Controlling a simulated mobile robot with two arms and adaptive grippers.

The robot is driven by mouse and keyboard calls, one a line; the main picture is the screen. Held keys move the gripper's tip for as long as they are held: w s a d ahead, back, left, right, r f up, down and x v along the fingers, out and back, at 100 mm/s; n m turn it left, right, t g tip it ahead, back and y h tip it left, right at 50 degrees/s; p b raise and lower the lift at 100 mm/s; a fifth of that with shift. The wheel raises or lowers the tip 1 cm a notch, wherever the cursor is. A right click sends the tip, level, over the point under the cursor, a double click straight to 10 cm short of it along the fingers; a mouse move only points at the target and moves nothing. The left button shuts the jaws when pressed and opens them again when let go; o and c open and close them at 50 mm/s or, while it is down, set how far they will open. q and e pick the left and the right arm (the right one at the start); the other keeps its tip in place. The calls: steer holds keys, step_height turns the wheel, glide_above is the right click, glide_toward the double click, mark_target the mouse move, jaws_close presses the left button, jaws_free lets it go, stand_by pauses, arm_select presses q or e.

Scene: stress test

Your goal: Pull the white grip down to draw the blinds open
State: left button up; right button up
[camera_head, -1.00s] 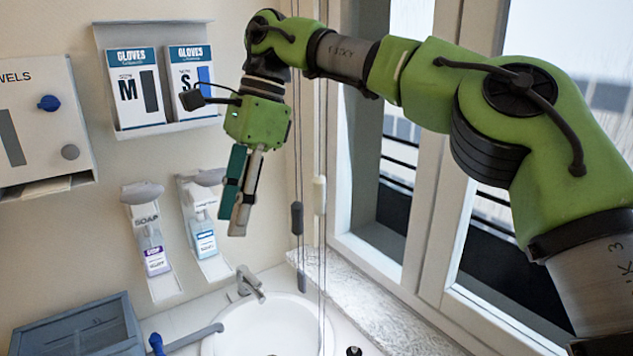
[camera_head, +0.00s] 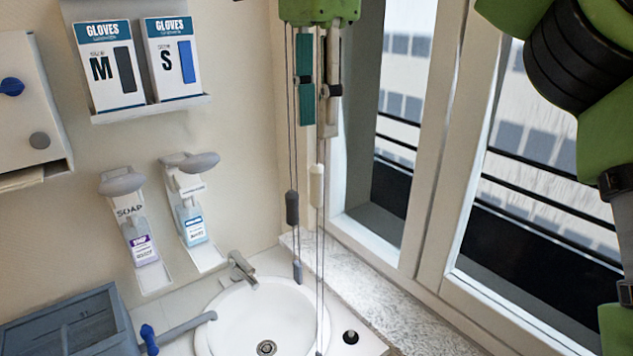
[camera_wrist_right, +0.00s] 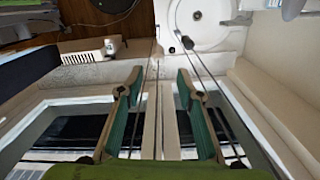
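The white grip (camera_head: 317,185) hangs upright on thin cords beside the window, above the sink's back edge. A dark grey grip (camera_head: 292,208) hangs just left of it, and a lower grey weight (camera_head: 298,271) hangs below. My right gripper (camera_head: 317,126) points down above the white grip, its fingertips apart from it. In the right wrist view the gripper (camera_wrist_right: 158,80) is open, its two fingers well apart, with thin cords running through the area between them. I cannot tell how deep the cords lie between the fingers. My left gripper is not in view.
The window frame (camera_head: 440,160) stands close on the right. The sink (camera_head: 250,318) with its faucet (camera_head: 243,268) is below. Soap dispensers (camera_head: 140,240) and glove boxes (camera_head: 110,68) are on the left wall. A grey bin (camera_head: 80,325) sits at lower left.

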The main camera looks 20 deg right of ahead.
mark_target(318, 164)
step_height(318, 164, down, 2)
steer(key=shift+s+f, duration=0.15)
step_height(318, 164, down, 4)
steer(key=shift+s+r+b, duration=0.15)
steer(key=shift+b, duration=0.85)
steer(key=shift+f+p, duration=0.3)
steer(key=shift+p, duration=0.1)
steer(key=f, duration=0.3)
steer(key=shift+w+f+p, duration=0.1)
steer(key=shift+w+p, duration=0.1)
steer(key=shift+p, duration=0.1)
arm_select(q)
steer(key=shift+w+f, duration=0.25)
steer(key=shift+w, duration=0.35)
arm_select(e)
steer(key=shift+s+f, duration=0.1)
steer(key=shift+f, duration=0.4)
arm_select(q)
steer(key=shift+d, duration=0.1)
arm_select(e)
jaws_close()
